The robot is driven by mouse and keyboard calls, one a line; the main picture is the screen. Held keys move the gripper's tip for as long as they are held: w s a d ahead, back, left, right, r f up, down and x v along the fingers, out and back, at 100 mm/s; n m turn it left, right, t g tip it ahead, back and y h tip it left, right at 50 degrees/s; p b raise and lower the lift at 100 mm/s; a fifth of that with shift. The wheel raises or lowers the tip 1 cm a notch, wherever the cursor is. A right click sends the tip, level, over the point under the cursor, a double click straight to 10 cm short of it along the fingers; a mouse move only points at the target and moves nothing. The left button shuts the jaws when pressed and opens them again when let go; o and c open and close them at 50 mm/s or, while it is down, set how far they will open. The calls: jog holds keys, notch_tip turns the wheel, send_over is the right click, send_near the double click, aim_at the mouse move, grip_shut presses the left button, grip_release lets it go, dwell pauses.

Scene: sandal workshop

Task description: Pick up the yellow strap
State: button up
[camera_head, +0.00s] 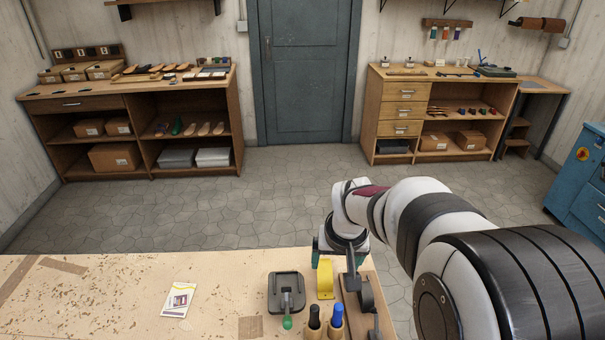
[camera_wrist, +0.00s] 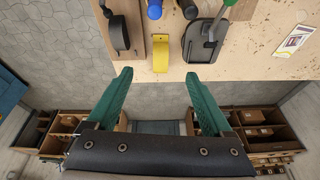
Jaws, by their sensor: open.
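The yellow strap (camera_head: 325,278) is a curved band near the far edge of the workbench, just in front of my gripper (camera_head: 340,250) in the head view. In the wrist view the strap (camera_wrist: 160,55) lies just beyond the tips of my gripper (camera_wrist: 158,75), roughly centred between its two teal fingers. The fingers are spread wide with nothing between them. The strap looks apart from both fingers, but the remaining height gap is hard to tell.
A black clamp-like tool with a green-tipped handle (camera_head: 287,292) stands left of the strap. Blue- and black-handled tools (camera_head: 337,315) stand in front. A dark tool on a wooden board (camera_wrist: 119,34) is close beside it. A card (camera_head: 179,300) lies left; the bench's left is mostly clear.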

jog(key=n, duration=0.1)
send_near(324, 267)
jog(key=shift+t, duration=0.5)
jog(key=x, duration=0.7)
jog(key=s+x, duration=0.1)
jog(key=x, duration=0.2)
jog(key=shift+w+f, duration=0.15)
jog(key=shift+f, duration=0.2)
grip_shut()
jog(key=shift+r, duration=0.2)
